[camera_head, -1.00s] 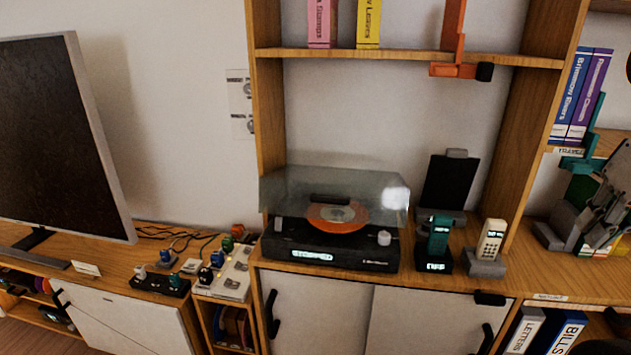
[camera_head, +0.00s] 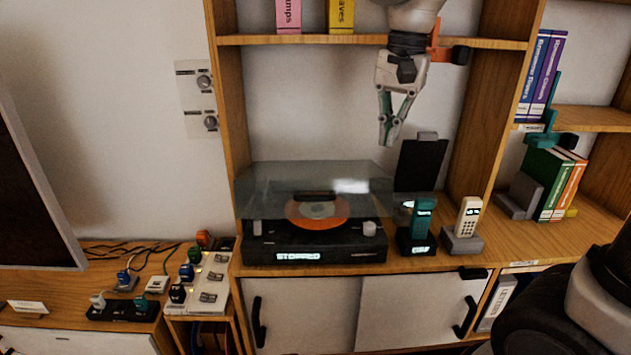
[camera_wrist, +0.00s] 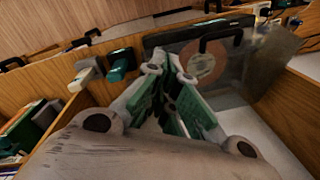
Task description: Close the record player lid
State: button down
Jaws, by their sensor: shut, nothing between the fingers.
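The record player (camera_head: 314,249) is a black box on the wooden shelf unit, with an orange disc (camera_head: 318,222) on its platter and a display reading "STOPPED". Its clear grey lid (camera_head: 270,177) is raised, tilted up over the deck from the back. My gripper (camera_head: 388,145) points down in front of the upper shelf, above and right of the lid, apart from it; its fingers are together with nothing between them. In the wrist view my gripper's fingers (camera_wrist: 172,75) converge near the player (camera_wrist: 165,40), and the lid (camera_wrist: 265,65) shows at the right.
A black tablet stand (camera_head: 420,165), a teal phone (camera_head: 421,215) and a cream phone (camera_head: 467,217) stand right of the player. The upper shelf (camera_head: 300,40) spans above. Small plugs and a switch strip (camera_head: 213,285) lie to the left.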

jog(key=w+a+m, duration=0.2)
jog(key=a+m, duration=0.2)
jog(key=a, duration=0.3)
jog(key=r+m+g, duration=0.2)
jog(key=m, duration=0.6)
send_over(322, 182)
jog(key=s, duration=0.2)
jog(key=shift+h, duration=0.3)
jog(key=f, duration=0.4)
jog(key=s+f, duration=0.1)
jog(key=f, duration=0.9)
jog(key=shift+s+a, duration=0.15)
jog(key=shift+s, duration=0.15)
